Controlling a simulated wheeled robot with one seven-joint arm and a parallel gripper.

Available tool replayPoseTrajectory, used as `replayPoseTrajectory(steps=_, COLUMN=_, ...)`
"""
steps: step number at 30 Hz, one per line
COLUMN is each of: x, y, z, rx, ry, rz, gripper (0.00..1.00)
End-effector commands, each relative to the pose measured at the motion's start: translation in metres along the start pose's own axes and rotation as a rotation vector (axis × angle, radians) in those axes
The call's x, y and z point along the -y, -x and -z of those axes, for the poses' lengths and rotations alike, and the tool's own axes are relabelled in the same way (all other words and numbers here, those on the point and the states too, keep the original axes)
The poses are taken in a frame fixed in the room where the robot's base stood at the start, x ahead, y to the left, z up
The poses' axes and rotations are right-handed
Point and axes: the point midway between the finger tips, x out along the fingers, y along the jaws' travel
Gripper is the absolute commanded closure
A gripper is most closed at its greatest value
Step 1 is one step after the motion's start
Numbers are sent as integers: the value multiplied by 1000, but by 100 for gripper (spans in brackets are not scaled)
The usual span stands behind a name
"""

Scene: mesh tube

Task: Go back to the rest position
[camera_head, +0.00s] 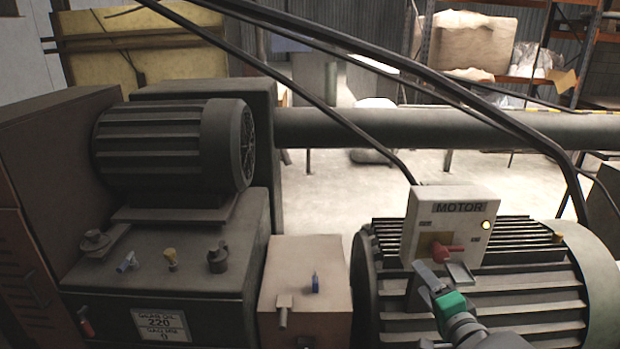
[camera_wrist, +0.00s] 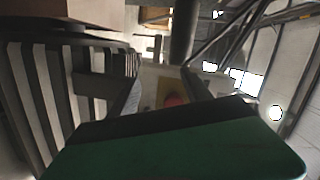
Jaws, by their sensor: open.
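My gripper (camera_head: 444,274), with a green body, is in front of the white MOTOR box (camera_head: 415,225) at the lower right of the head view. Its two fingers are apart. The red switch handle (camera_head: 449,254) sits on the box's yellow plate, just above and between the fingertips in the head view. In the wrist view the red handle (camera_wrist: 172,98) shows between the two dark fingers, beyond the green gripper body. I cannot tell whether a finger touches it.
A ribbed motor (camera_head: 525,300) lies under and around the box. Cables hang across the view above it. A thick horizontal pipe (camera_head: 400,128) runs behind. To the left are a machine (camera_head: 160,265) with small knobs and a beige box (camera_head: 305,265). Open floor (camera_head: 325,200) shows beyond.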

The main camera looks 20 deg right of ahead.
Motion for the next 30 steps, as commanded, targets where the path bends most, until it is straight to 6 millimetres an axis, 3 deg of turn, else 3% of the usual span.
replayPoseTrajectory(steps=1, x=3, y=-15, z=-38, rx=126, ry=92, rz=-48, gripper=43)
replayPoseTrajectory(steps=3, x=-4, y=-26, z=-92, rx=307, ry=245, rz=-141, gripper=43)
replayPoseTrajectory(steps=6, x=-14, y=-23, z=-153, rx=535, ry=471, rz=-259, gripper=43)
replayPoseTrajectory(steps=9, x=-20, y=-6, z=-195, rx=719, ry=688, rz=-362, gripper=43)
replayPoseTrajectory(steps=12, x=-17, y=20, z=-222, rx=866, ry=888, rz=-451, gripper=43)
replayPoseTrajectory(steps=18, x=0, y=72, z=-243, rx=1035, ry=1151, rz=-574, gripper=43)
replayPoseTrajectory(steps=21, x=5, y=86, z=-245, rx=1067, ry=1197, rz=-603, gripper=43)
replayPoseTrajectory(steps=30, x=6, y=90, z=-245, rx=1075, ry=1207, rz=-612, gripper=43)
